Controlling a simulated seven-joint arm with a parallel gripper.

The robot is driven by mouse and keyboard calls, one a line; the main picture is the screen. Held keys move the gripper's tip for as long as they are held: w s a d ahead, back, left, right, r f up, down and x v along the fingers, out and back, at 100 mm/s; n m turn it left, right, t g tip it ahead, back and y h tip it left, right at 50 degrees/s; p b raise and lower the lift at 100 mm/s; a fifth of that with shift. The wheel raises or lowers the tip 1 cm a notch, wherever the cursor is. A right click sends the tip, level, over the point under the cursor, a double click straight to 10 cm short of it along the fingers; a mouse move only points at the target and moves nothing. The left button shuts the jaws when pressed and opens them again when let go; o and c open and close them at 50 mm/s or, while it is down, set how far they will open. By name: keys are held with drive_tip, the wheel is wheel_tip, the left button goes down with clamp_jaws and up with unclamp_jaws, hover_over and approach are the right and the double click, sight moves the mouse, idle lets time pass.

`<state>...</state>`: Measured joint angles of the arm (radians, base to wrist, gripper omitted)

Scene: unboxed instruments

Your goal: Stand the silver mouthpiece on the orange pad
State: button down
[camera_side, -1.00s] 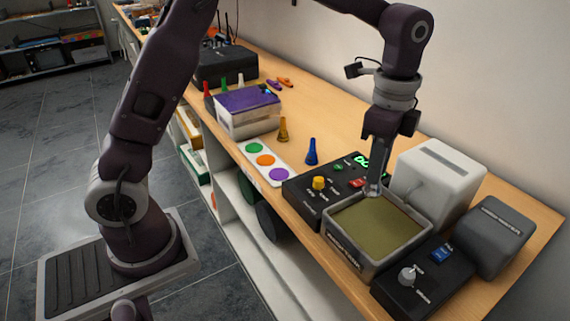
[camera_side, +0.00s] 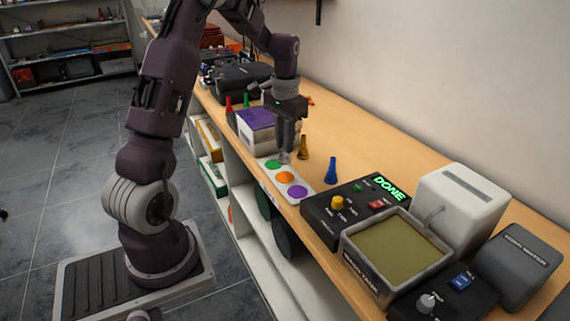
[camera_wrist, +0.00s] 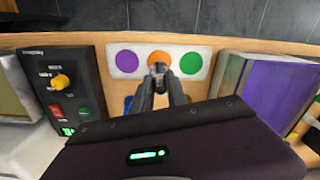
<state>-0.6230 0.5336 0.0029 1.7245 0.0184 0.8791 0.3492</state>
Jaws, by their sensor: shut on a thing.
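The silver mouthpiece (camera_side: 284,157) is held upright between my gripper's fingers (camera_side: 286,145), just above the back edge of the white strip (camera_side: 307,184). It also shows in the wrist view (camera_wrist: 158,68), where it overlaps the near edge of the orange pad (camera_wrist: 159,55). The strip carries the orange pad (camera_side: 285,177) between a green pad (camera_side: 272,164) and a purple pad (camera_side: 297,191). All three pads look empty. The side view does not show clearly how high the mouthpiece is over the strip.
A blue mouthpiece (camera_side: 331,171) and a brass one (camera_side: 303,148) stand behind the strip. A purple-topped box (camera_side: 254,130) is to its left. A black control box (camera_side: 345,212) showing DONE and a tank of olive liquid (camera_side: 397,247) are to its right.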

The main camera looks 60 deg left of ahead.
sight(285, 157)
wheel_tip(285, 157, down, 5)
drive_tip(key=shift+r, duration=0.1)
drive_tip(key=c, duration=1.3)
unclamp_jaws()
